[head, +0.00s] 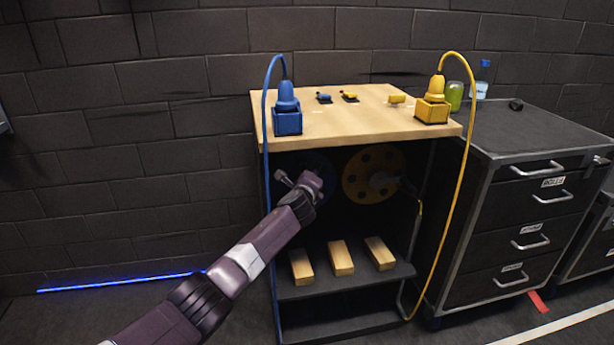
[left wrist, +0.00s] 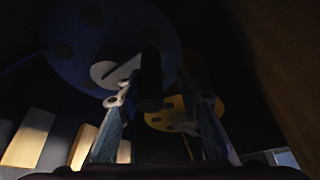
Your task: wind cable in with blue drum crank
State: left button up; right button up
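The blue drum (left wrist: 85,42) fills the upper left of the left wrist view. In the head view it is mostly hidden behind my left gripper (head: 304,183). Its crank shows a pale arm (left wrist: 108,72) and a dark upright handle (left wrist: 150,75). My left gripper (left wrist: 160,100) is open, with the handle between its two spread fingers in the picture; contact cannot be told. The blue cable (head: 266,140) runs from the blue plug (head: 287,97) on the bench top down the bench's left side. My right gripper is in neither view.
The yellow drum (head: 368,160) is right of the blue one, under the wooden bench top (head: 345,128). Several wood blocks (head: 340,257) lie on the shelf below. The yellow cable (head: 462,190) hangs at the bench's right, near a drawer cabinet (head: 520,215).

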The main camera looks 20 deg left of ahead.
pick_arm(q)
jog(key=shift+s+a+f, duration=0.1)
jog(key=shift+s+a, duration=0.05)
jog(key=shift+a, duration=0.1)
jog(key=shift+s, duration=0.3)
jog(key=v, duration=1.1)
jog(key=shift+d, duration=0.35)
jog(key=shift+s, duration=0.1)
